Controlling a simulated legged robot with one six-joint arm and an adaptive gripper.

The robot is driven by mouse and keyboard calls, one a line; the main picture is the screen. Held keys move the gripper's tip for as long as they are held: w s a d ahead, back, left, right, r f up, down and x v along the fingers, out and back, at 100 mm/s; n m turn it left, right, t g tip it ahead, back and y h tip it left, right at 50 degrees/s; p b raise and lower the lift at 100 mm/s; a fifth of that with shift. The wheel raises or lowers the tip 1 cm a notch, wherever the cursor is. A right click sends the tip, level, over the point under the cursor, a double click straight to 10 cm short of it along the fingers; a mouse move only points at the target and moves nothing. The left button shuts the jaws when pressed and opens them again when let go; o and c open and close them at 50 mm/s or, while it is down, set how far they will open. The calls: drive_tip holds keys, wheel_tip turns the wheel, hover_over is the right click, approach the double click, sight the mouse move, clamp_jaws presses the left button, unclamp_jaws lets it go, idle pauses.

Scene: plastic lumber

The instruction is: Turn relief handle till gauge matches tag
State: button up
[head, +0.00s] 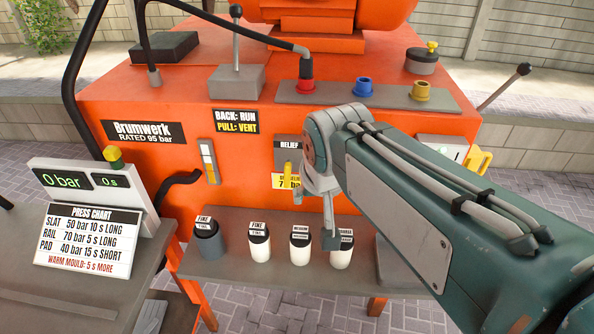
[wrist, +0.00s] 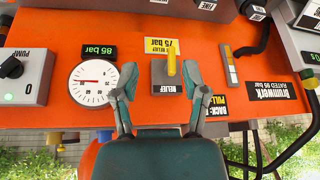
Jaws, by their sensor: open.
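The yellow relief handle (wrist: 171,62) sits on a grey plate labelled RELIEF (wrist: 166,88). Its yellow tag (wrist: 161,46) reads 75 bar, upside down in the wrist view. The round white gauge (wrist: 94,84) has a red needle, and the green display (wrist: 99,52) beside it reads 85 bar. My gripper (wrist: 160,78) is open and empty, its fingers spread either side of the relief plate. In the head view the handle (head: 288,172) shows just left of my gripper (head: 314,216); the tag is partly covered and the gauge is hidden behind my arm.
A shelf (head: 205,262) below holds several labelled canisters close to my fingers. The left display (head: 75,181) reads 0 bar, above a press chart (head: 88,241). A lever (head: 236,50) and coloured ports stand on top. A PUMP switch box (wrist: 22,76) is beside the gauge.

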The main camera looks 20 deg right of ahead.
sight(287, 174)
drive_tip(key=w+f+m, duration=0.2)
drive_tip(key=w+m, duration=0.1)
drive_tip(key=w, duration=1.2)
drive_tip(key=shift+g+h, duration=0.4)
drive_tip(key=x, duration=1)
drive_tip(key=shift+w+a+f, duration=0.15)
drive_tip(key=shift+a+f, duration=0.05)
drive_tip(key=shift+c, duration=0.3)
clamp_jaws()
